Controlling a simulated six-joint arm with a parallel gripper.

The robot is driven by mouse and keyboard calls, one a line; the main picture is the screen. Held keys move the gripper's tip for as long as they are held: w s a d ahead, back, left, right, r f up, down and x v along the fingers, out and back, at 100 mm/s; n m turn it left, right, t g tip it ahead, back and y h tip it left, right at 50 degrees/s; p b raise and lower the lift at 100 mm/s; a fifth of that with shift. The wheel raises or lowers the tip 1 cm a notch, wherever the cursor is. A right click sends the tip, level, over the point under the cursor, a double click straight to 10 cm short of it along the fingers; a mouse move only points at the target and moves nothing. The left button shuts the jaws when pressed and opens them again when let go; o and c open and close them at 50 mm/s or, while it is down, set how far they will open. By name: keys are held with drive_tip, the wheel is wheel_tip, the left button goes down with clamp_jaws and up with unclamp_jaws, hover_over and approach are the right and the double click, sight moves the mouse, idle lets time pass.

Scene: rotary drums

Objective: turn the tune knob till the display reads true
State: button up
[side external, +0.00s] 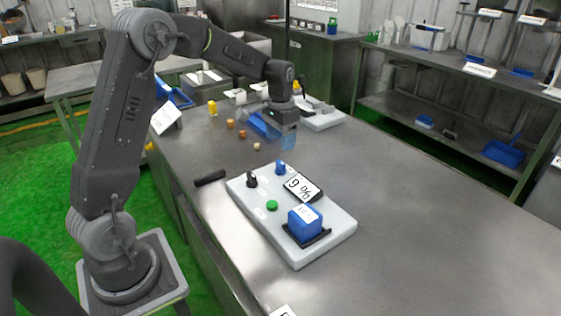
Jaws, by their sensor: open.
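A pale control panel (336,225) lies on the steel table. It carries a black knob (251,180) at its left end and a blue knob (280,168) at its back edge. The labels are too small to read, so I cannot tell which is the tune knob. A tilted display (302,187) beside the blue knob appears to read "9 %". My gripper (289,143) is open and empty, above and behind the blue knob, apart from the panel. Its fingertips look pale blue and see-through.
The panel also has a green button (272,205) and a blue block (305,223) with a white label in a dark holder. A black bar (210,178) lies left of the panel. Several small items and a blue tray (262,124) are behind. The table's right side is clear.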

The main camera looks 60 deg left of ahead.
sight(280, 162)
wheel_tip(280, 162, down, 8)
idle(0.5)
